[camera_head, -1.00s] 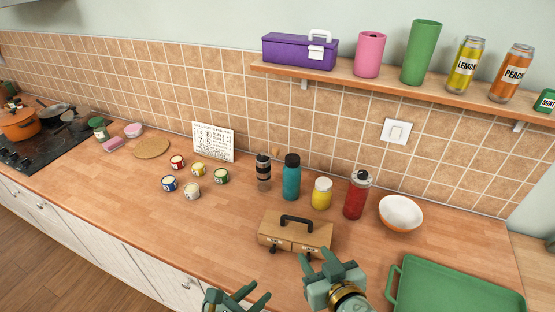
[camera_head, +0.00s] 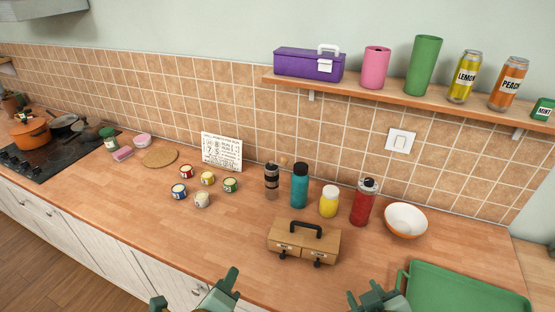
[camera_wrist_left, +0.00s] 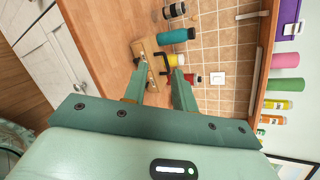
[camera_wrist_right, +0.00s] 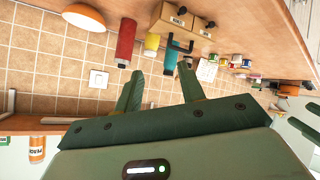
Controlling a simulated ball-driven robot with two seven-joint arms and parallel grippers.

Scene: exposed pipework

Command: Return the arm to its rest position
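My left gripper (camera_head: 192,298) is at the bottom edge of the head view, in front of the counter. Its two fingers are apart with nothing between them, as the left wrist view (camera_wrist_left: 158,90) also shows. My right gripper (camera_head: 377,298) is at the bottom edge, in front of the wooden box and left of the green tray. Its fingers are apart and empty in the right wrist view (camera_wrist_right: 162,92). The wooden box (camera_head: 303,245) with a black handle stands on the counter, apart from both grippers. Most of both arms is out of view.
The green tray (camera_head: 462,292) lies at the front right. Bottles, including a teal one (camera_head: 299,186) and a red one (camera_head: 363,204), and a bowl (camera_head: 405,220) stand behind the box. Several small tins (camera_head: 202,200) stand left. A shelf (camera_head: 400,98) runs along the wall.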

